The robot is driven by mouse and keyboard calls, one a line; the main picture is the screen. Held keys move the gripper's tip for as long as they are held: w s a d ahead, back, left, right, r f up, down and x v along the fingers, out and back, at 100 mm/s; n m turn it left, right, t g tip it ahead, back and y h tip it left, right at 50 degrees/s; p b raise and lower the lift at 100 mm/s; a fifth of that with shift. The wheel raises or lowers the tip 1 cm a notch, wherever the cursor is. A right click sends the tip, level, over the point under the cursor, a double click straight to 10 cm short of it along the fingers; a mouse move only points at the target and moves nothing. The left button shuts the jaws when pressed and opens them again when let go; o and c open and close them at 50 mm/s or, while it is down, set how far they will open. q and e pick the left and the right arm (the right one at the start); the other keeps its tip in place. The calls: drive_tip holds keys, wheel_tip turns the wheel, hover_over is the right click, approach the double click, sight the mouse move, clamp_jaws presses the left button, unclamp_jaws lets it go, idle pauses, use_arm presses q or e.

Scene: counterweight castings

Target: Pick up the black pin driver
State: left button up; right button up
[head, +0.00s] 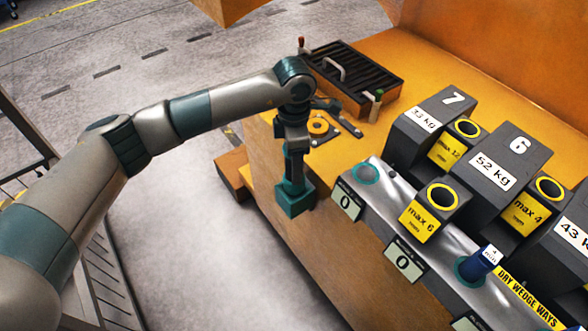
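I cannot clearly pick out a black pin driver in the head view. A small dark tool-like shape (328,103) lies on the orange bench just right of my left wrist, partly hidden by it; I cannot tell what it is. My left arm reaches in from the left and bends down at the bench's left edge. Its teal end, my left gripper (295,203), points down in front of the bench's side. Its fingers cannot be made out, and nothing is seen held. My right gripper is not in view.
Heavy dark castings (490,172) fill the right. A metal rail (404,207) carries a blue cylinder (478,264).

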use_arm(q)
drive_tip(key=shift+f+p, duration=0.45)
drive_tip(key=shift+f, duration=0.85)
drive_tip(key=shift+r, duration=0.1)
clamp_jaws()
